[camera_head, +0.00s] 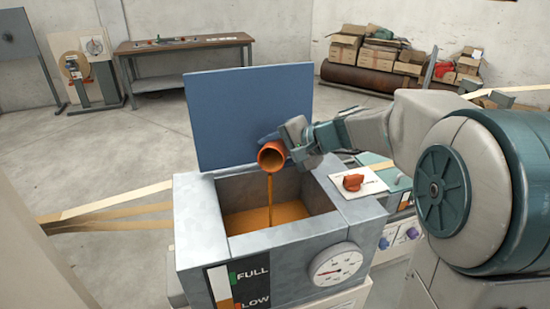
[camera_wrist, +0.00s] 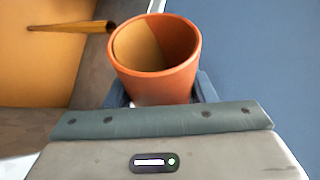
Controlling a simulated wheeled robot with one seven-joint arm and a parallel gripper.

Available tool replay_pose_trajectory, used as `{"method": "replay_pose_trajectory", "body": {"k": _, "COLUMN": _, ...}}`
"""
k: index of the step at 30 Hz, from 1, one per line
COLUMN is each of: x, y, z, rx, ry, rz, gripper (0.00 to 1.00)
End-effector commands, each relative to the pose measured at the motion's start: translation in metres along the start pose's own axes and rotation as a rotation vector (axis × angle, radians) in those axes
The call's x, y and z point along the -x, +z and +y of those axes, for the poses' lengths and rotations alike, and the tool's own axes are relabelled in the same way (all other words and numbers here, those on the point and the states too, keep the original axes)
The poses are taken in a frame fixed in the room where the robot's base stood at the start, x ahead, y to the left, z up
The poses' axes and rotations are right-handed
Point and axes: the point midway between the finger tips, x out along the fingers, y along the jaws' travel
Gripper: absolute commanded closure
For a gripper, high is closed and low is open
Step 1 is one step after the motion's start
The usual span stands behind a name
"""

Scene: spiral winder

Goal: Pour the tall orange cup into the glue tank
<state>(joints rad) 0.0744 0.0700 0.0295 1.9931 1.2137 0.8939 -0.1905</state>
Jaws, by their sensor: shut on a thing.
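The tall orange cup (camera_head: 271,157) is tipped on its side above the glue tank (camera_head: 203,215), its mouth towards the head camera. A thin amber stream (camera_head: 270,190) falls from its rim into the amber glue (camera_head: 250,219) in the tank. My gripper (camera_head: 285,142) is shut on the cup from the right. In the wrist view the cup (camera_wrist: 155,90) sits between the fingers, with some amber liquid inside and the stream (camera_wrist: 75,27) to its left. The tank's blue lid (camera_head: 250,110) stands open behind.
A round dial (camera_head: 337,264) and a FULL/LOW level gauge (camera_head: 238,287) are on the tank's front. A red knob (camera_head: 353,182) sits on a white plate to the right. A workbench (camera_head: 185,43) and boxes (camera_head: 365,47) stand far back.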

Motion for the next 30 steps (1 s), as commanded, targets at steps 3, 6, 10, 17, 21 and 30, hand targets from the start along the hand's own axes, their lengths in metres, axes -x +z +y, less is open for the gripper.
{"method": "replay_pose_trajectory", "body": {"k": 3, "x": -0.0022, "y": 0.0005, "z": 0.0034, "rx": 0.019, "ry": -0.008, "rz": 0.011, "gripper": 0.77}}
{"method": "replay_pose_trajectory", "body": {"k": 6, "x": -0.0021, "y": 0.0009, "z": 0.0038, "rx": 0.035, "ry": -0.015, "rz": 0.021, "gripper": 0.77}}
{"method": "replay_pose_trajectory", "body": {"k": 10, "x": -0.0022, "y": 0.0014, "z": 0.0042, "rx": 0.055, "ry": -0.023, "rz": 0.035, "gripper": 0.77}}
{"method": "replay_pose_trajectory", "body": {"k": 17, "x": -0.0013, "y": 0.0031, "z": 0.0037, "rx": 0.093, "ry": -0.039, "rz": 0.059, "gripper": 0.77}}
{"method": "replay_pose_trajectory", "body": {"k": 21, "x": -0.0004, "y": 0.0044, "z": 0.0033, "rx": 0.117, "ry": -0.049, "rz": 0.073, "gripper": 0.77}}
{"method": "replay_pose_trajectory", "body": {"k": 30, "x": 0.0009, "y": 0.0062, "z": 0.0023, "rx": 0.169, "ry": -0.07, "rz": 0.105, "gripper": 0.77}}
